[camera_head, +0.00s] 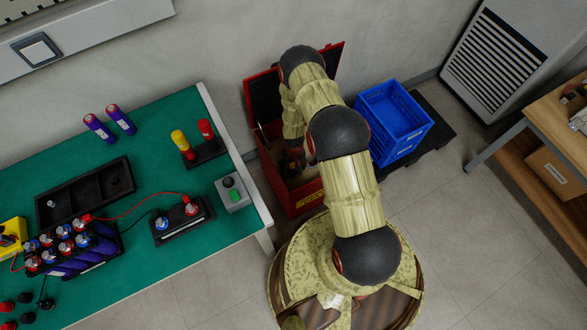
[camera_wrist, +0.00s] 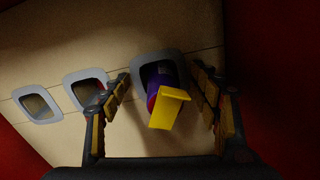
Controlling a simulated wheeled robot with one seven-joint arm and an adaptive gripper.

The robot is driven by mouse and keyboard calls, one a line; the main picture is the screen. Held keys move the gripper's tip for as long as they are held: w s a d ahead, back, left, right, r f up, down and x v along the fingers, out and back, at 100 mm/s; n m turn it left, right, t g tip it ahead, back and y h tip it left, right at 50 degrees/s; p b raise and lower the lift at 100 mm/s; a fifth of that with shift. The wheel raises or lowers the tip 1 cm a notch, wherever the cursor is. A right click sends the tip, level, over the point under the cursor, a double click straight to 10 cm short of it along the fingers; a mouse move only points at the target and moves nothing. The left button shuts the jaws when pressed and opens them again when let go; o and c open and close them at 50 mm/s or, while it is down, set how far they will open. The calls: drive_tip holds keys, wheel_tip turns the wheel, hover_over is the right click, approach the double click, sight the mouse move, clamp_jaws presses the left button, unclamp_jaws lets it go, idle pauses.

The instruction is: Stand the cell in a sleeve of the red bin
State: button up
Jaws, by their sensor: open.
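The red bin (camera_head: 305,198) stands on the floor with its lid open, and my arm reaches down into it. In the wrist view, a pale panel (camera_wrist: 105,62) inside the bin has three grey-rimmed sleeves. A purple cell (camera_wrist: 155,75) with a yellow angled cap (camera_wrist: 168,107) stands in the right sleeve (camera_wrist: 142,62), its lower part hidden. My gripper (camera_wrist: 163,78) is open, with one finger on each side of the cell. The middle sleeve (camera_wrist: 70,80) is dark inside with a hint of red; the left sleeve (camera_wrist: 38,104) looks empty.
Red bin walls (camera_wrist: 268,70) rise close beside my gripper. A green table (camera_head: 130,150) at left holds two purple cells (camera_head: 110,122), a black tray (camera_head: 85,190) and wired terminals. A blue crate (camera_head: 393,120) stands right of the bin.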

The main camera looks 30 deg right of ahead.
drive_tip(key=shift+o, duration=1.2)
drive_tip(key=shift+o, duration=1)
drive_tip(key=shift+r, duration=0.15)
wheel_tip(320, 180, up, 12)
drive_tip(key=shift+f, duration=0.15)
